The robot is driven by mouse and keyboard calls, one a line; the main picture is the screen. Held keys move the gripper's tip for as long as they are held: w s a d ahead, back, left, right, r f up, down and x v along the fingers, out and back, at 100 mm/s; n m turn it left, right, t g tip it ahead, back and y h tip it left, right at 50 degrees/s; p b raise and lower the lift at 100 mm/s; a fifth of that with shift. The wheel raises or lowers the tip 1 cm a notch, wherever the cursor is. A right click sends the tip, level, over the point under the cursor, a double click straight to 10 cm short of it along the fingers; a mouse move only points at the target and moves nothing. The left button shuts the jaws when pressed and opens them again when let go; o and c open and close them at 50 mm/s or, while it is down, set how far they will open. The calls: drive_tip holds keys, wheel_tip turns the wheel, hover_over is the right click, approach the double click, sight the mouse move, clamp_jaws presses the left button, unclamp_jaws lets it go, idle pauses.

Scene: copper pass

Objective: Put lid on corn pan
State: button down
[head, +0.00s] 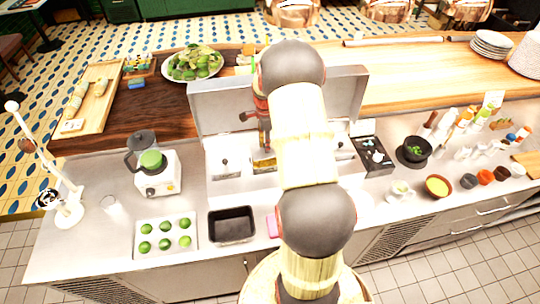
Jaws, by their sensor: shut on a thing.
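The corn pan (263,166) is a small metal pan in the steel counter unit, with yellow showing inside it. My arm covers its right side. My gripper (264,138) shows only in part, left of my forearm and just above the corn pan. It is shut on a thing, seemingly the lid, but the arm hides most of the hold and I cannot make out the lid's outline. Whether the held thing touches the pan cannot be told. A pan with a lid and dark knob (225,164) is to the left; another lidded pan (343,150) is to the right.
A raised steel guard (222,100) stands behind the pans. A blender (152,170), a tray of limes (165,238) and an empty black pan (232,225) are on the left. A black bowl (414,152), a yellow-filled bowl (438,187) and bottles (464,118) stand right.

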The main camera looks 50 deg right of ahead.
drive_tip(key=shift+w+d+r, duration=0.2)
drive_tip(key=shift+w+r, duration=0.15)
drive_tip(key=shift+w, duration=0.2)
drive_tip(key=shift+m, duration=0.3)
drive_tip(key=shift+f, duration=0.1)
drive_tip(key=shift+f+b, duration=1.95)
drive_tip(key=shift+f, duration=1.55)
drive_tip(key=shift+f, duration=0.2)
drive_tip(key=c, duration=1.6)
unclamp_jaws()
drive_tip(key=shift+o, duration=0.3)
drive_tip(key=o, duration=0.4)
